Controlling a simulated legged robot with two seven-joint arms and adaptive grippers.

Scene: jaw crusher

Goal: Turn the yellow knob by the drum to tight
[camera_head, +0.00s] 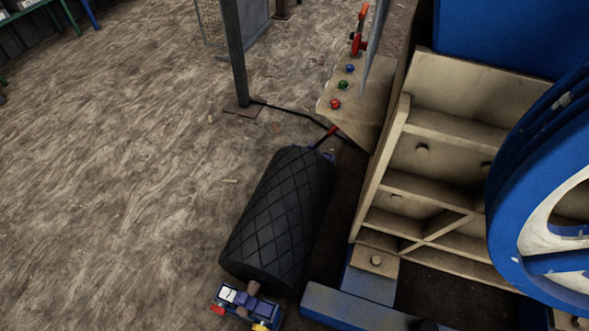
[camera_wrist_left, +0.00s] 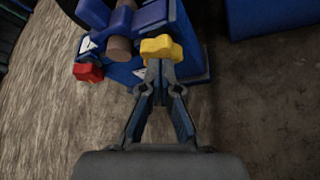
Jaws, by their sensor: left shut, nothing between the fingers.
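The yellow knob (camera_wrist_left: 161,47) sits on a blue housing (camera_wrist_left: 187,60) in the left wrist view. It also shows at the bottom edge of the head view (camera_head: 261,326). The black drum (camera_head: 283,217) with a diamond pattern lies just beyond the blue housing in the head view. My left gripper (camera_wrist_left: 159,68) is shut and empty, its fingertips right at the near side of the yellow knob. I cannot tell whether they touch it. My left gripper does not show in the head view, and my right gripper is in neither view.
A red knob (camera_wrist_left: 88,72) sits left of the yellow one, with a brown roller (camera_wrist_left: 119,49) between. A cream machine frame (camera_head: 440,150) and blue flywheel (camera_head: 530,200) stand to the right. A panel (camera_head: 350,105) with coloured buttons is beyond the drum. The floor at left is clear.

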